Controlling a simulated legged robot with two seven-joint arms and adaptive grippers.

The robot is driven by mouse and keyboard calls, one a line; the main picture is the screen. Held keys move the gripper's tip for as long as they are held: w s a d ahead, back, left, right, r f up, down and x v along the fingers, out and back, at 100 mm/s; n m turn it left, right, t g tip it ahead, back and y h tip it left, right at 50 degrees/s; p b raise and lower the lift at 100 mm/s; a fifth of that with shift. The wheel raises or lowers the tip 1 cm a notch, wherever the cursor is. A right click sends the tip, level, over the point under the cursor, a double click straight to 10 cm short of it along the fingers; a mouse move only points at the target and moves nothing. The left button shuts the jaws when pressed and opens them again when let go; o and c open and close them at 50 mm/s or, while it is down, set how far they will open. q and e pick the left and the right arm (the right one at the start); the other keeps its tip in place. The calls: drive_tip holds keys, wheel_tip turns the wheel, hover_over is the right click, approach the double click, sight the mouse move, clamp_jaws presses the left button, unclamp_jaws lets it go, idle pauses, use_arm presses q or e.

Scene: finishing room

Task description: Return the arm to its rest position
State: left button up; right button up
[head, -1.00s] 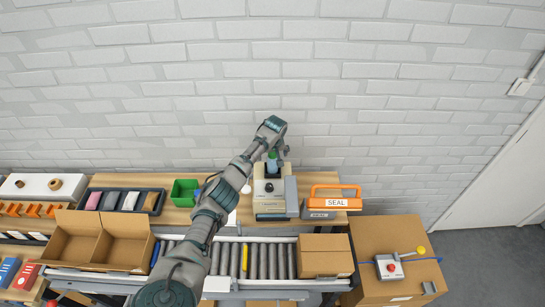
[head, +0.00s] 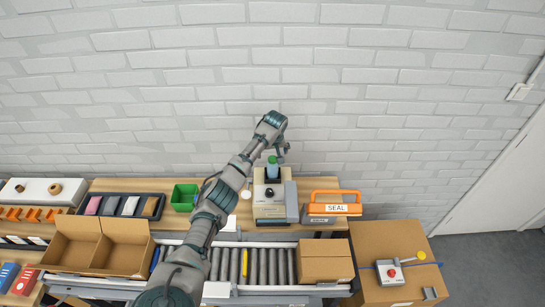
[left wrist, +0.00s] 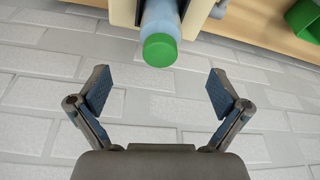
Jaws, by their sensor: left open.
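My left arm (head: 212,207) reaches up from the bottom of the head view. Its left gripper (head: 279,153) is open and empty, above and behind a beige machine (head: 271,204). A bluish bottle with a green cap (head: 272,165) stands at that machine. In the left wrist view the open left gripper (left wrist: 160,92) has its two fingers spread wide. The bottle (left wrist: 160,48) shows beyond and between them, apart from both fingers. My right gripper is not in view.
An orange SEAL tool (head: 335,197) sits right of the machine, a green bin (head: 184,196) left of it. Below are a roller conveyor (head: 267,266), an open carton (head: 120,248) and a closed box (head: 324,262). The brick wall (head: 350,90) is close behind.

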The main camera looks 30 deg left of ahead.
use_arm(q)
drive_tip(key=shift+r, duration=1.1)
